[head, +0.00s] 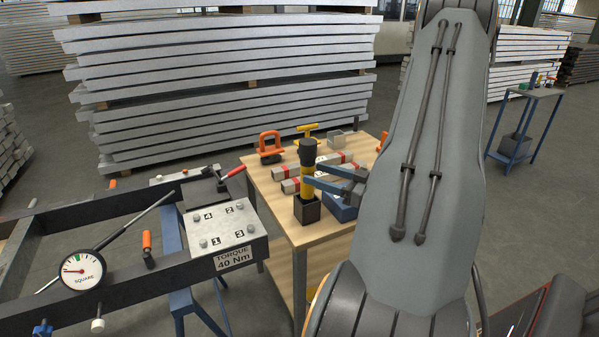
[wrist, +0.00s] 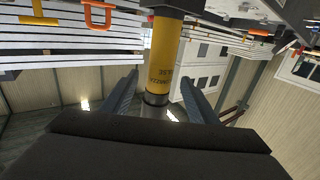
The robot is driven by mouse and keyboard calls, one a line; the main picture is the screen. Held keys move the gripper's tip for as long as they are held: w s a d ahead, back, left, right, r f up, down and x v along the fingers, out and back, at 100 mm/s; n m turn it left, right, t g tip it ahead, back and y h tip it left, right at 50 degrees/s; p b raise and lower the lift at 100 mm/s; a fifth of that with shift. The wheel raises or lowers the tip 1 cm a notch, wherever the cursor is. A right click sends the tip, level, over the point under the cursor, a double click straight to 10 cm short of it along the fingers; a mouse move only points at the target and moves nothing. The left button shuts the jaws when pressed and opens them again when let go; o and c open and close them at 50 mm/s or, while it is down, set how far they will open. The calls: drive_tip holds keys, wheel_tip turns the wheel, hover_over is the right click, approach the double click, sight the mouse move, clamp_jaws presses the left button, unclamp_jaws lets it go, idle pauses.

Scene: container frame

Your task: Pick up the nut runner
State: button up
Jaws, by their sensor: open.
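The nut runner (head: 307,153) is a yellow tool with a black upper part. It stands upright in a square black holder (head: 307,211) on the wooden table, and its yellow body (wrist: 164,55) also shows in the wrist view. My gripper (head: 308,172) is open at the tool's yellow middle, with its blue fingers reaching in from the right. In the wrist view the fingers lie on either side of the yellow body, with gaps visible. The tool's lower end is hidden in the holder.
A dark frame with a dial gauge (head: 83,269) and a numbered torque plate (head: 222,228) stands to the left. Stacked metal panels (head: 225,80) rise behind.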

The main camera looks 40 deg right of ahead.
sight(313, 173)
drive_tip(key=p+x, duration=0.1)
drive_tip(key=x, duration=0.2)
drive_tip(key=shift+w+a+r, duration=0.1)
drive_tip(key=shift+w+a, duration=0.05)
drive_tip(key=p+x, duration=0.2)
drive_tip(key=x, duration=0.2)
drive_tip(key=shift+w, duration=0.4)
drive_tip(key=shift+c, duration=0.4)
clamp_jaws()
